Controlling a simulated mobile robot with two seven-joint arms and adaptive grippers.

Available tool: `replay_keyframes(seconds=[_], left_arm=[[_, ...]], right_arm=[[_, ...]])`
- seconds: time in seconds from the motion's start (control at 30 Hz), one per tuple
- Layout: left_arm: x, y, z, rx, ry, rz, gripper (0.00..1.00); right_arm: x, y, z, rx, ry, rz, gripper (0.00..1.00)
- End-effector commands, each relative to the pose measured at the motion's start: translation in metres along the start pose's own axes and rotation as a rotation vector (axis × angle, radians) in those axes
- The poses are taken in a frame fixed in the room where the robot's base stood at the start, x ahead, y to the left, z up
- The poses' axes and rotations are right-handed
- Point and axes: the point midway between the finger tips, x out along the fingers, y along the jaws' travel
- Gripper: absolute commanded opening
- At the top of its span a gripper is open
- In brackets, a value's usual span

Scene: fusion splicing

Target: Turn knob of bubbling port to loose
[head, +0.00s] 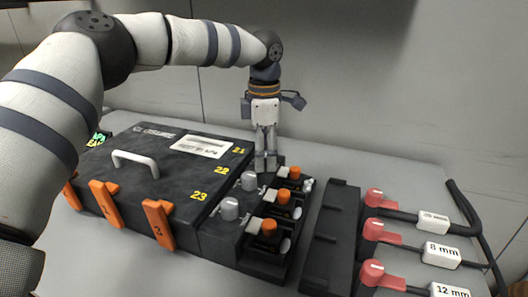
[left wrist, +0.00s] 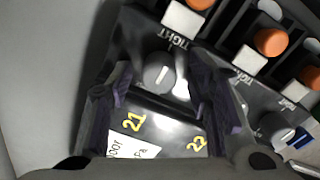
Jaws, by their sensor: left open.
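My left gripper (head: 266,160) points straight down over the far end of the port row, beside the number 21 on the black closure box (head: 135,172). In the left wrist view the gripper (left wrist: 160,82) is open, with one finger on each side of a round grey knob (left wrist: 158,72). The knob has a white pointer line, roughly toward a "TIGHT" label (left wrist: 178,40). Contact with the knob cannot be told. In the head view the fingers hide this knob. Two other grey knobs, the middle one (head: 249,181) and the near one (head: 229,208), stand free. My right gripper is not in view.
Orange-capped fittings (head: 284,197) stand in a row right of the knobs. A black rack (head: 329,235) and red-ended hoses labelled with sizes (head: 372,230) lie further right. Orange latches (head: 158,224) line the box front. A wall (head: 330,80) stands behind.

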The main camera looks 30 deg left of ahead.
Motion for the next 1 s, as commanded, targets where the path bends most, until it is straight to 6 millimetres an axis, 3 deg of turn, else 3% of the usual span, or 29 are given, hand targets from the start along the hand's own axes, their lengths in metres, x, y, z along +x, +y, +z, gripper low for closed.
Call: replay_keyframes(seconds=[0.1, 0.13, 0.3, 0.33, 0.67, 1.0], left_arm=[[0.000, 0.000, 0.000, 0.000, 0.000, 0.000, 0.46], [0.000, 0.000, 0.000, 0.000, 0.001, 0.000, 0.41], [0.000, 0.000, 0.000, 0.000, 0.001, 0.000, 0.03], [0.000, 0.000, 0.000, 0.000, 0.001, 0.000, 0.00], [-0.001, 0.000, 0.000, -0.034, 0.002, 0.000, 0.00], [-0.004, -0.001, 0.000, -0.265, 0.006, 0.002, 0.00]], right_arm=[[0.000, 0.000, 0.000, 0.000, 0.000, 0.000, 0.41], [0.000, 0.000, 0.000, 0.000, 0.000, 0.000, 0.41], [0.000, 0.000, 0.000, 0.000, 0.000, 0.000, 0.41], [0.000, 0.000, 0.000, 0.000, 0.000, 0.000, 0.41], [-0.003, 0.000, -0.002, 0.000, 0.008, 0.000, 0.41], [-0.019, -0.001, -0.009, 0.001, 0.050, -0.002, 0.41]])
